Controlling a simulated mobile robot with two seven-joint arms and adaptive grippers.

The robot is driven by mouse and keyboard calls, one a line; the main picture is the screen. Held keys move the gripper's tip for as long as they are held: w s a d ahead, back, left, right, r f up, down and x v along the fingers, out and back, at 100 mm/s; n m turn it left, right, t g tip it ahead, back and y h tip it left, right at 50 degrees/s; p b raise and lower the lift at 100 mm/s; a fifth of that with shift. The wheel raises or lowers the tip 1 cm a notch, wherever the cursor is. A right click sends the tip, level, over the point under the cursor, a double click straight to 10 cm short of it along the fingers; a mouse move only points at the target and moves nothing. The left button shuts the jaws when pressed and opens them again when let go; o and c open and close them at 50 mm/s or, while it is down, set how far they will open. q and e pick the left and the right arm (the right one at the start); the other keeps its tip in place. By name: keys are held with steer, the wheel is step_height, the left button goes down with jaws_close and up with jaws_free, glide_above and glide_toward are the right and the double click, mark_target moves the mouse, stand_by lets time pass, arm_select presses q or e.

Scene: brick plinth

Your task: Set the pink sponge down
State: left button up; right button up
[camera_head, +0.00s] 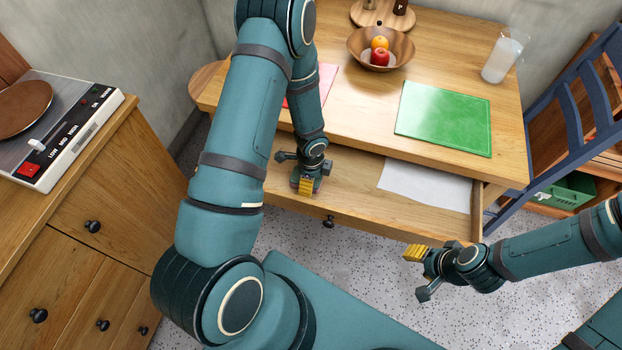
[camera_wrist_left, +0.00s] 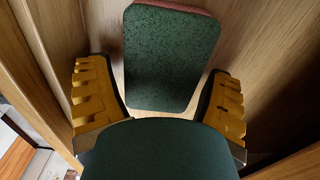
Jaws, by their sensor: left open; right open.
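The pink sponge (camera_wrist_left: 170,58) shows in the left wrist view as a block with a dark green speckled face and a pink edge along its far side. It lies on the wooden floor inside the open drawer (camera_head: 375,208). My left gripper (camera_head: 306,186) reaches down into the drawer's left part. Its yellow-padded fingers are open, one on either side of the sponge, with visible gaps. In the head view the gripper and arm hide the sponge. My right gripper (camera_head: 413,253) is open and empty in front of the drawer's right side.
A white sheet (camera_head: 425,185) lies in the drawer's right part. On the table are a green board (camera_head: 443,118), a wooden fruit bowl (camera_head: 358,50), a glass (camera_head: 502,57) and a pink sheet (camera_head: 328,77). A blue chair (camera_head: 575,125) stands at right.

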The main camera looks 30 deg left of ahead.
arm_select(q)
step_height(320, 180, up, 11)
steer(key=p, duration=0.3)
steer(key=s+d+n+h, duration=0.1)
steer(key=d+n, duration=0.1)
steer(key=d, duration=0.1)
steer(key=s+d+f+n+h, duration=0.1)
steer(key=s+d+n, duration=0.1)
steer(key=d+n, duration=0.1)
steer(key=s+d+n+h, duration=0.1)
steer(key=s+d+n, duration=0.1)
steer(key=d, duration=0.3)
steer(key=shift+s+d+f+n, duration=0.1)
steer(key=shift+s+f+n, duration=0.2)
steer(key=shift+n, duration=0.4)
steer(key=s+d+n+t, duration=0.1)
steer(key=s+d+n, duration=0.3)
steer(key=n, duration=0.4)
steer(key=shift+d+f+n+t+h, duration=0.25)
steer(key=shift+d+n+t+h, duration=0.05)
steer(key=shift+d+n+h, duration=0.1)
steer(key=shift+s, duration=0.1)
